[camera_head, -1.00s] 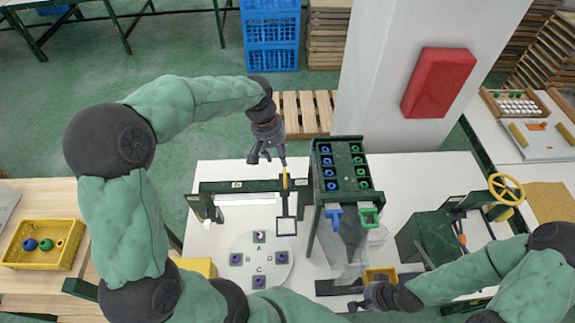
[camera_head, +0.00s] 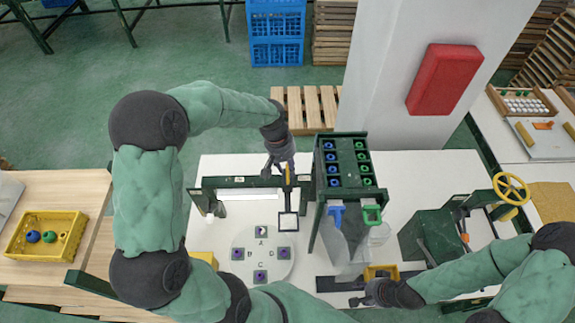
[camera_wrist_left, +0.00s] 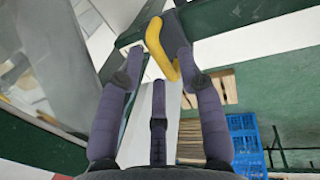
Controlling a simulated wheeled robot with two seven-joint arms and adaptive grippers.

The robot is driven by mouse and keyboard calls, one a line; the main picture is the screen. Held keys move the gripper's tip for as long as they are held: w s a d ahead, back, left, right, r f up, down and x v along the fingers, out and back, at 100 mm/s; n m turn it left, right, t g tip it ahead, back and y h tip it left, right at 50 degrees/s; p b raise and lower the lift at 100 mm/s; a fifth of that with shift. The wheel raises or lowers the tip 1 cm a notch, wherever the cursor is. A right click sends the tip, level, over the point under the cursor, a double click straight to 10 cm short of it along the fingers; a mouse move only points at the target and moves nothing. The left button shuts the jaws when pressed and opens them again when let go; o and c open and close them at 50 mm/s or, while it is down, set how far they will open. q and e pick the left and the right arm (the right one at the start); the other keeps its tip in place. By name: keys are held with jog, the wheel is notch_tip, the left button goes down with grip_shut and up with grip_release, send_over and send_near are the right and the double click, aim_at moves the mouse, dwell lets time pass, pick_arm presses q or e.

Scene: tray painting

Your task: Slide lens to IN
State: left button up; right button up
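The lens (camera_head: 288,222) is a small dark-framed square with a pale pane. It hangs near the right end of a green rail (camera_head: 232,182), above the table. Its yellow handle (camera_head: 287,173) stands up at the rail. In the left wrist view the handle (camera_wrist_left: 158,45) is a yellow hook between the fingertips. My left gripper (camera_head: 279,163) is at the handle, with its fingers (camera_wrist_left: 158,75) spread apart around it. Contact is not clear. My right gripper (camera_head: 371,293) is low at the front, beside a small yellow bin (camera_head: 381,272). Its fingers are too small to read.
A green rack (camera_head: 341,140) with blue and green rings stands just right of the lens. A white disc (camera_head: 244,268) with marked stations lies below. A yellow tray (camera_head: 48,238) sits on the left table. A green machine with a yellow wheel (camera_head: 509,190) stands right.

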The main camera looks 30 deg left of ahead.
pick_arm(q)
grip_shut()
jog(key=shift+a, duration=0.1)
jog(key=s+a, duration=0.2)
jog(key=a, duration=0.1)
jog(key=s+a, duration=0.1)
jog(key=a, duration=0.2)
jog(key=s+a, duration=0.2)
jog(key=a, duration=0.1)
jog(key=shift+s+b, duration=0.3)
jog(key=shift+s, duration=0.05)
jog(key=shift+o, duration=2)
grip_release()
jog(key=shift+s+a, duration=0.1)
jog(key=shift+a, duration=0.05)
